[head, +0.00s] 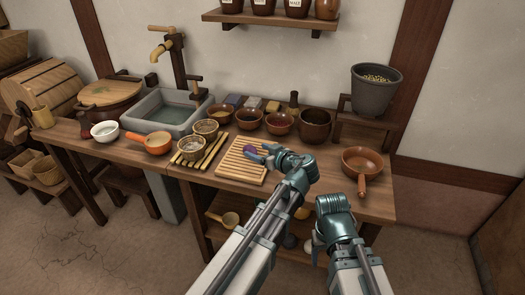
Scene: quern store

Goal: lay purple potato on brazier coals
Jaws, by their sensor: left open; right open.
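A small purple thing, likely the purple potato (249,149), lies on the slatted wooden board (236,172) in the middle of the bench. My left gripper (256,153) is open at it, low over the board. The fingers partly cover the potato, and I cannot tell whether they touch it. My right gripper (319,243) is open, low in front of the bench edge; my own wrist hides most of it. I cannot surely pick out a brazier with coals among the vessels.
Small bowls (220,118) and a dark pot (315,126) line the back. A brown handled pan (368,163) is at right. An orange pan (154,142) and a stone sink (166,108) are at left. A grey bucket (375,90) stands on a raised stand.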

